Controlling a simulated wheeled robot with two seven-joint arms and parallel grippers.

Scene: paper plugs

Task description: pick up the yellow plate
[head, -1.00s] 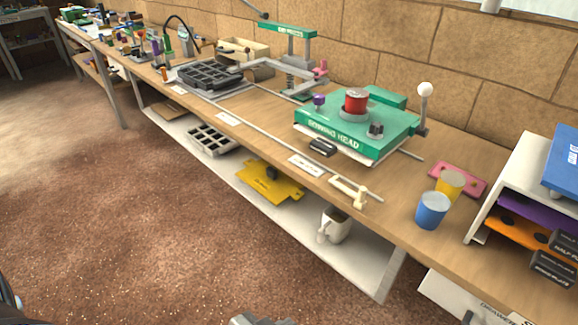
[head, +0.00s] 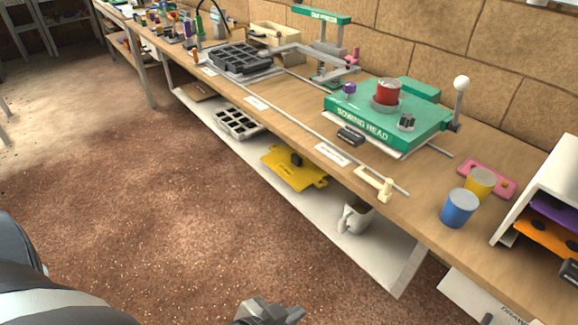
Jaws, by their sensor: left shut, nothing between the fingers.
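The yellow plate (head: 290,171) lies flat on the white lower shelf under the workbench. It has a notched outline and a small black knob (head: 296,159) on top. My left gripper (head: 285,312) shows at the bottom edge of the head view, shut and empty. It is in front of the shelf, well apart from the plate. My right gripper is not in view.
On the shelf (head: 385,262), a dark-celled tray (head: 238,123) is left of the plate and a white mug (head: 354,216) is right of it. The workbench top (head: 300,124) overhangs the shelf and carries a green sowing head (head: 388,121) and cups. The brown floor in front is clear.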

